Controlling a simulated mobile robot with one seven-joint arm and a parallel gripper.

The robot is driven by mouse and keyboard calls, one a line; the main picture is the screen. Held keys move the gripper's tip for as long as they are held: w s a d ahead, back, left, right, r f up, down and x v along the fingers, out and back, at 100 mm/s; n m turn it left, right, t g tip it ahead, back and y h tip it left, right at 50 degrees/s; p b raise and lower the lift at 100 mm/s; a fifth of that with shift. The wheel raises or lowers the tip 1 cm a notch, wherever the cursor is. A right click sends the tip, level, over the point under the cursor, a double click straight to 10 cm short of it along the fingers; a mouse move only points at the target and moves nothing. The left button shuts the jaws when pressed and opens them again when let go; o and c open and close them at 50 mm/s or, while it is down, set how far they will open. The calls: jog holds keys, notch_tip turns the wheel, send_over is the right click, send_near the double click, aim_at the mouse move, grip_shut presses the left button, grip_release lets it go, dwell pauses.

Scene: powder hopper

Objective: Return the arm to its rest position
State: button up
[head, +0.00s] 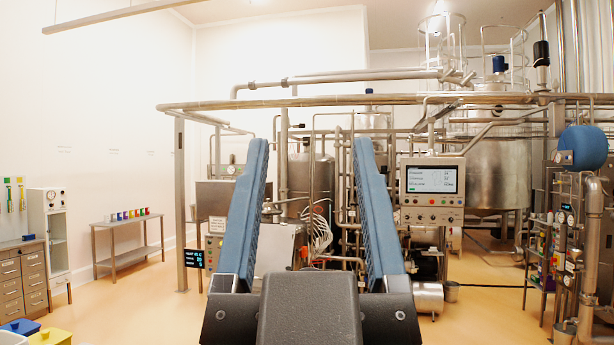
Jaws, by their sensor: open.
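My gripper (313,210) shows large in the lower middle of the head view. Its two long blue fingers rise from a dark grey body and stand wide apart. Nothing is held between them; the pipes and tanks seen through the gap are well behind. The fingers and body hide part of the machinery and floor in the middle. No powder hopper can be made out for certain.
A control panel with a screen (432,182) stands right of centre, before steel tanks (490,160). A pump and pipe stand (575,240) is at the right edge. A side table (128,252), a drawer cabinet (22,280) and bins (20,327) are left. Floor (140,305) is clear at lower left.

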jog(key=shift+s+a+r, duration=0.15)
jog(key=shift+s+r, duration=0.15)
jog(key=shift+r, duration=0.05)
notch_tip(320, 180, down, 8)
jog(key=b, duration=0.8)
jog(key=shift+f, duration=0.2)
